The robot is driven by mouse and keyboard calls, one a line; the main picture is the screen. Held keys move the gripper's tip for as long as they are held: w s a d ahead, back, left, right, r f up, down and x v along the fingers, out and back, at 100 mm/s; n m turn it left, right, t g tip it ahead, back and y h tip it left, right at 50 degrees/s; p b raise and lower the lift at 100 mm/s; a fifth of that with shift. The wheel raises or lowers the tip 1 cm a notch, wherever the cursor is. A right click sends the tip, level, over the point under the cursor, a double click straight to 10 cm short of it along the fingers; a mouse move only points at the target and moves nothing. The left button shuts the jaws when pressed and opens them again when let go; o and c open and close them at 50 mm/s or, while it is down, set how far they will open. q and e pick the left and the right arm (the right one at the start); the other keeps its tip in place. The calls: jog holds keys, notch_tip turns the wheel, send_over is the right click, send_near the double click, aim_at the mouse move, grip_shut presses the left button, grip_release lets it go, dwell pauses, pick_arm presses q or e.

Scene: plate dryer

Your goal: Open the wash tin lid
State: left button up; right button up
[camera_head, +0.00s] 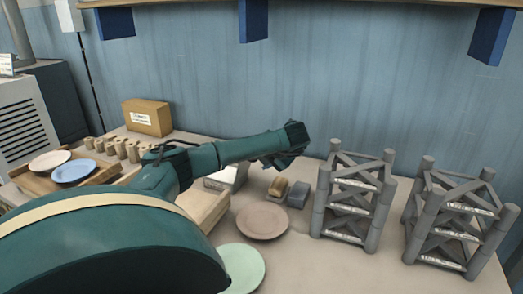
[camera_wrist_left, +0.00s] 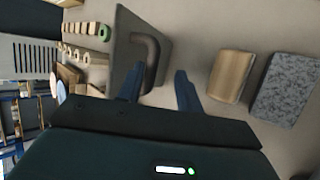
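The wash tin (camera_head: 226,179) stands on the counter just below my left forearm in the head view, partly covered by the arm. Its grey lid (camera_wrist_left: 124,45) with a dark curved handle (camera_wrist_left: 151,60) shows at upper middle in the left wrist view. The lid appears closed, though the seam is hidden. My left gripper (camera_head: 285,160) is open and empty above the counter. In the left wrist view its two fingers (camera_wrist_left: 158,78) appear on either side of the handle's lower end; I cannot tell the depth gap. My right gripper is not in view.
A tan sponge (camera_head: 278,187) and a grey speckled block (camera_head: 298,194) lie beside the tin. A pinkish plate (camera_head: 262,221) and a pale green plate (camera_head: 241,267) lie in front. Grey racks (camera_head: 353,195) stand at right. A cardboard box (camera_head: 147,116) is at back left.

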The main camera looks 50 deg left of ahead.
pick_arm(q)
jog(key=shift+r, duration=0.1)
jog(key=p+v, duration=0.1)
jog(key=v, duration=1.2)
dwell(0.4)
